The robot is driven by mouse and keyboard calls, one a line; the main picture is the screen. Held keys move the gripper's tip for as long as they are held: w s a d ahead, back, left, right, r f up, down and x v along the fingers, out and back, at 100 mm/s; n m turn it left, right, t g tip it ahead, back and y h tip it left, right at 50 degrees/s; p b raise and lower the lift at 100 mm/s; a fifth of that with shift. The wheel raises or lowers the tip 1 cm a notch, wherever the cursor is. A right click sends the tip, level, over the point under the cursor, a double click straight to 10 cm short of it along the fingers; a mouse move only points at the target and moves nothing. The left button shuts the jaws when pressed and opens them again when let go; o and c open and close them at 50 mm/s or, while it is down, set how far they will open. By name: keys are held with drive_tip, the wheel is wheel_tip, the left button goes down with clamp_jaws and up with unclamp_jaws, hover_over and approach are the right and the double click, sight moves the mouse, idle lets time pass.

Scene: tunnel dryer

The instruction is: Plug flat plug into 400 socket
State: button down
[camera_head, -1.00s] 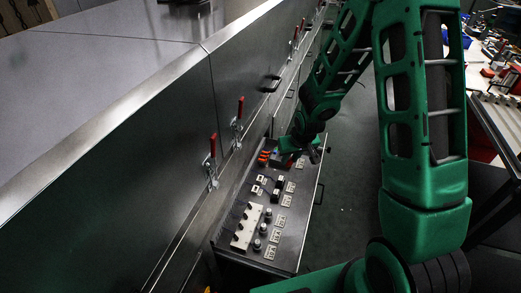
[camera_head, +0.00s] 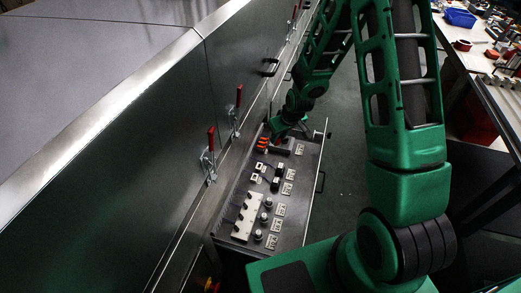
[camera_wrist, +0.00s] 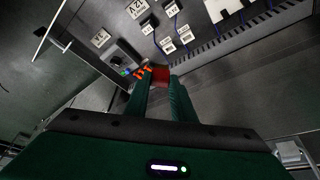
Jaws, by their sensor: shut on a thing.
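My gripper (camera_wrist: 160,85) is shut on a red thing (camera_wrist: 161,74), seen at the fingertips in the wrist view; its shape is mostly hidden, so I cannot tell whether it is the flat plug. In the head view my gripper (camera_head: 279,130) is over the far end of the drawer-like panel (camera_head: 292,214). Several orange parts (camera_wrist: 141,71) lie just left of the fingertips, beside a grey block (camera_wrist: 121,57). The panel carries sockets and white labels; one reads 12V (camera_wrist: 135,10). I cannot read a 400 label or pick out its socket.
A steel wall with red-handled clamps (camera_head: 211,143) runs along the panel's left side. White blocks with black knobs (camera_head: 247,216) and round knobs (camera_head: 259,235) stand on the near part. A bar handle (camera_head: 320,181) is on the right edge. A cluttered bench (camera_head: 480,50) is at right.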

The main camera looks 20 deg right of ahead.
drive_tip(key=w+a+f+n+g+y, duration=0.1)
drive_tip(key=w+a+f+n, duration=0.1)
drive_tip(key=w+f+n, duration=0.2)
drive_tip(key=w+a+f+n+g+y, duration=0.1)
drive_tip(key=w+f+n, duration=0.3)
drive_tip(key=f, duration=0.7)
drive_tip(key=shift+w+a+n+y, duration=0.35)
drive_tip(key=shift+a+n, duration=0.15)
drive_tip(key=shift+a, duration=0.25)
drive_tip(key=shift+f, duration=2.8)
drive_tip(key=shift+f, duration=1.2)
drive_tip(key=c, duration=1.4)
unclamp_jaws()
drive_tip(key=shift+c, duration=0.2)
